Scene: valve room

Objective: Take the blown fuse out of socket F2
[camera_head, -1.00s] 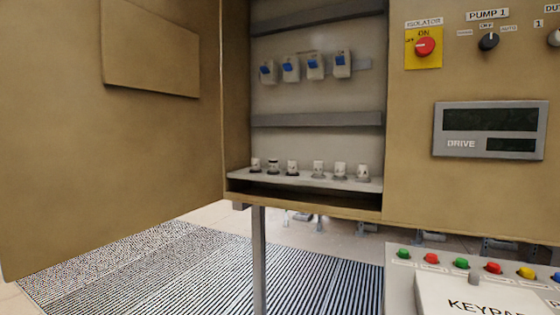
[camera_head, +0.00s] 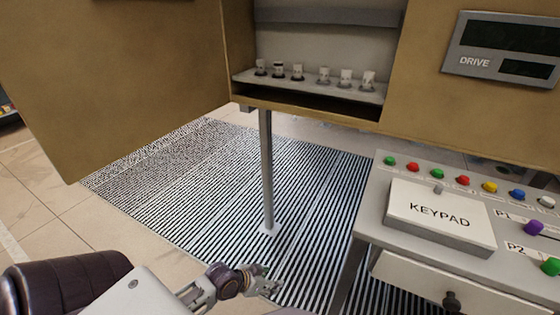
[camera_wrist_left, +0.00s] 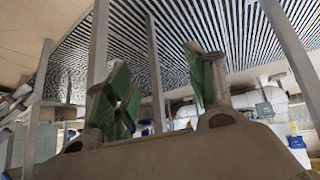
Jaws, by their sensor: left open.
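Several small white fuses stand in a row on the shelf (camera_head: 310,84) in the open cabinet in the head view. The second fuse from the left (camera_head: 278,69) has a dark band at its top; the others look mostly white. Socket labels are too small to read, so I cannot tell which is F2. My left gripper (camera_head: 268,282) is low at the bottom of the head view, below the cabinet and well apart from the fuses. In the left wrist view its green-padded fingers (camera_wrist_left: 165,90) are spread and empty. My right gripper is not in view.
The cabinet door (camera_head: 120,80) stands open on the left. A support post (camera_head: 266,170) rises under the cabinet. A console with a keypad (camera_head: 440,215) and coloured buttons stands at right. Striped matting (camera_head: 200,190) covers open floor before the cabinet.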

